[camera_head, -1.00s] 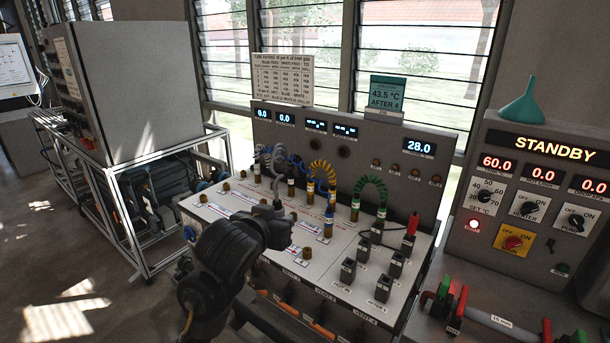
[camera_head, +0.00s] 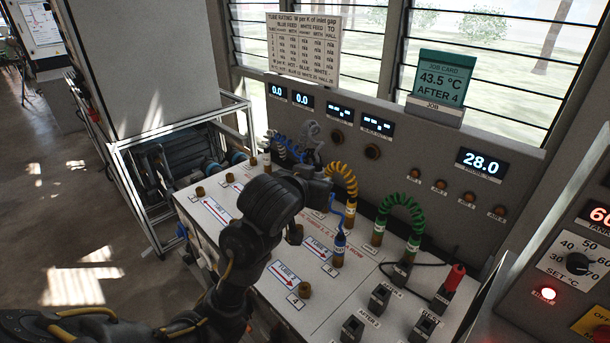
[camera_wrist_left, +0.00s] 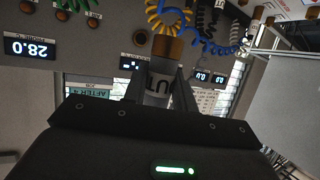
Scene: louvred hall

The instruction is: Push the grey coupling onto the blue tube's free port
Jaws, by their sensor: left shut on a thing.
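My left gripper (camera_head: 312,158) is above the white panel top (camera_head: 225,232), left of the yellow coiled tube. In the left wrist view it is shut on the grey coupling (camera_wrist_left: 158,84), which has dark lettering and a brass-coloured end (camera_wrist_left: 167,48). The gripper and arm mostly hide the coupling in the head view. The blue coiled tube (camera_wrist_left: 207,44) is beyond it in the wrist view; a blue-labelled connector (camera_head: 340,246) stands on the panel. Bare brass ports (camera_head: 305,290) stand on the panel; I cannot tell which is the blue tube's. My right gripper is not in view.
A yellow coiled tube (camera_head: 343,177) and a green coiled tube (camera_head: 401,202) arch up close to the gripper. Black sockets (camera_head: 380,298) and a red plug (camera_head: 454,278) are at the right. The display back panel (camera_head: 420,155) rises behind.

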